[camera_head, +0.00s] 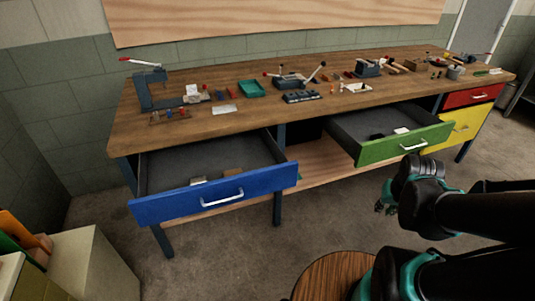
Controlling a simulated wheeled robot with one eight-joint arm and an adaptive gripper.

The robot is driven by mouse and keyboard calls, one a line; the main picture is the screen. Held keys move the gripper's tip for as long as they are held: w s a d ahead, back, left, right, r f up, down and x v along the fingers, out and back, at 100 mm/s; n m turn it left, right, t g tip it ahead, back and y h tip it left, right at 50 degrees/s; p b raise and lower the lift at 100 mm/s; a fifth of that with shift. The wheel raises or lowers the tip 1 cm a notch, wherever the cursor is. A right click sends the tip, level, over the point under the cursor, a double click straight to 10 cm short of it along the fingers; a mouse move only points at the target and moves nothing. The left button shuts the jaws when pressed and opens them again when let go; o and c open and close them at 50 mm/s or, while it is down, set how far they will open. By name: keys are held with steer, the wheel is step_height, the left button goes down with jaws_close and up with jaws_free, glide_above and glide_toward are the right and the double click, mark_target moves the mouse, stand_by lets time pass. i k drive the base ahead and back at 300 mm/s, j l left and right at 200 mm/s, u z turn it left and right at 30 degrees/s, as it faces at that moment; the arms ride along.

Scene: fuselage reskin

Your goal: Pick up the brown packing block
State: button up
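The blue drawer (272,181) is pulled out at the left of the workbench. A small tan-brown block (233,172) lies in it near the front wall, partly hidden by that wall; it may be the brown packing block, but it is too small to be sure. A paler block (198,181) lies to its left. My gripper (384,207) hangs at the right, in front of and below the open green drawer (405,143), well apart from both blocks. Its fingers are small and dark, and their opening is unclear.
The wooden workbench (225,122) carries a press, a green tray (251,88), clamps and small parts. A white object (401,130) lies in the green drawer. A round wooden top (327,277) stands in front. The floor between it and the blue drawer is clear.

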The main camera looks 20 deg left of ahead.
mark_target(233, 172)
steer(key=k+j+u, duration=0.1)
steer(key=u, duration=1.1)
steer(key=l+u, duration=0.1)
steer(key=z, duration=1.3)
steer(key=j+u, duration=0.2)
steer(key=u, duration=1)
